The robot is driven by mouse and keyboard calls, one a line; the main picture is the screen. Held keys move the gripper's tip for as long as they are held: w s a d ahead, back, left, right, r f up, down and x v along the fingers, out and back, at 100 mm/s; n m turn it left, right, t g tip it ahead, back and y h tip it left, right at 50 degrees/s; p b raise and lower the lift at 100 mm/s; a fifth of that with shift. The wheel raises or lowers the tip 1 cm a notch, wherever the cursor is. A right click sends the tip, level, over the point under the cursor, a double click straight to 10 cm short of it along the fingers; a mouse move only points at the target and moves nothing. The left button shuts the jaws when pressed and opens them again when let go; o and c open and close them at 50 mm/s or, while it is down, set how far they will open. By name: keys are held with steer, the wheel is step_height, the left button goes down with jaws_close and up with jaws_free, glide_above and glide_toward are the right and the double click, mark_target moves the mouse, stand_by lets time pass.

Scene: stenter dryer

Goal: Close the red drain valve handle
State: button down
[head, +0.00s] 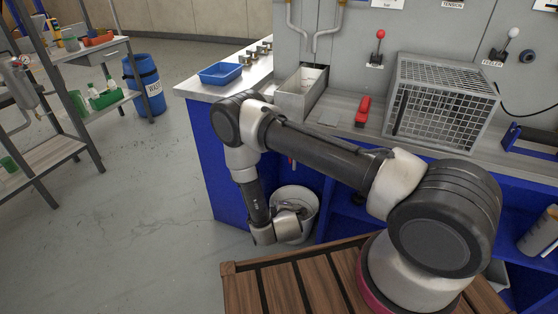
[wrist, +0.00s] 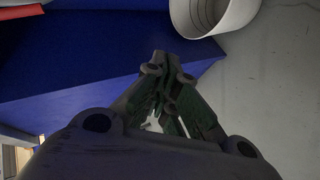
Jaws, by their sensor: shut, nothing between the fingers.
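A small piece of red (head: 291,160), which looks like the drain valve handle, shows under the counter edge below the metal sink trough. My arm covers most of the area around it. In the wrist view a red bar (wrist: 20,12) enters at the top left corner, cut off by the frame; I cannot tell its full shape or angle. My gripper (wrist: 168,60) is shut and empty, with its fingertips in front of the blue cabinet side. It is low, beside the white bucket (head: 309,207), well below the red handle and apart from it.
The bucket also shows in the wrist view (wrist: 232,15). The blue cabinet (head: 203,160) stands behind my arm. On the counter are a blue tray (head: 220,73), a metal trough (head: 297,101), a red tool (head: 363,110) and a wire cage (head: 440,105).

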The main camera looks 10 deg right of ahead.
steer(key=w+r+n+t, duration=0.4)
steer(key=w+r+t, duration=0.1)
steer(key=r, duration=0.6)
steer(key=w+d, duration=0.3)
steer(key=w, duration=0.5)
steer(key=shift+d+t, duration=0.35)
steer(key=shift+t, duration=0.05)
